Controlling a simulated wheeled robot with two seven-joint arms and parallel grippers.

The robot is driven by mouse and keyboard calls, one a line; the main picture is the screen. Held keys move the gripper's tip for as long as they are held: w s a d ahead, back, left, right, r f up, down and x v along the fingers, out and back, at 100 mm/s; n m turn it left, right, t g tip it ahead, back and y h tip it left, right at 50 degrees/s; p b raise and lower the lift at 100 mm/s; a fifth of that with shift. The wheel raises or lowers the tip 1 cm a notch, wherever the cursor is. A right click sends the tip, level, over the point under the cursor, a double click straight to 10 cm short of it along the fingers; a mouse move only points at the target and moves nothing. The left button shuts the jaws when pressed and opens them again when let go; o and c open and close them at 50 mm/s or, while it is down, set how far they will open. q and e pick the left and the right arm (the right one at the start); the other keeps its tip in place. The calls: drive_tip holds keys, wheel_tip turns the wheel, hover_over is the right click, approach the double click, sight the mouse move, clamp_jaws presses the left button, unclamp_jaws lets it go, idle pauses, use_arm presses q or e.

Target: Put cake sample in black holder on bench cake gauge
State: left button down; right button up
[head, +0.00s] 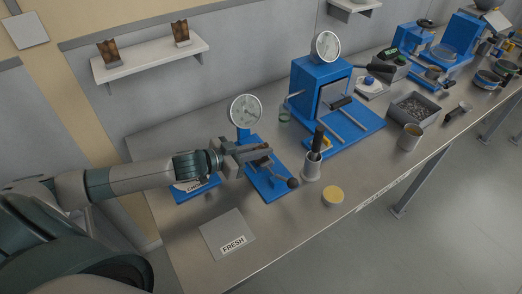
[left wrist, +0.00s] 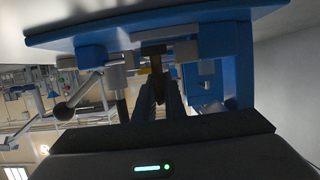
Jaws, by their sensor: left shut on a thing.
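The bench cake gauge is a blue base plate (head: 268,183) with a round dial (head: 245,111) on a blue post and a lever ending in a dark ball knob (head: 293,182). My left gripper (head: 262,156) is shut at the gauge, over its base and in front of the dial post. In the left wrist view a small brown piece (left wrist: 157,82), seemingly the cake sample, shows between the fingertips, close to the gauge's blue and grey parts. Its contact with the gauge, and any black holder there, cannot be made out. The ball lever (left wrist: 63,112) is left of the fingers. My right gripper is not in view.
A grey plate labelled FRESH (head: 227,236) lies at the front left. A blue labelled plate (head: 196,189) lies under my left forearm. A larger blue dial press (head: 318,90) is behind.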

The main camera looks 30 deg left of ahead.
use_arm(q)
drive_tip(key=shift+f, duration=0.6)
drive_tip(key=shift+f, duration=0.1)
drive_tip(key=c, duration=2.1)
unclamp_jaws()
drive_tip(key=shift+s+a+r, duration=0.2)
drive_tip(key=shift+s+a, duration=0.2)
drive_tip(key=shift+s, duration=0.2)
drive_tip(key=b+v, duration=0.2)
drive_tip(key=v, duration=0.5)
drive_tip(key=shift+b+v, duration=0.4)
drive_tip(key=shift+v, duration=1.4)
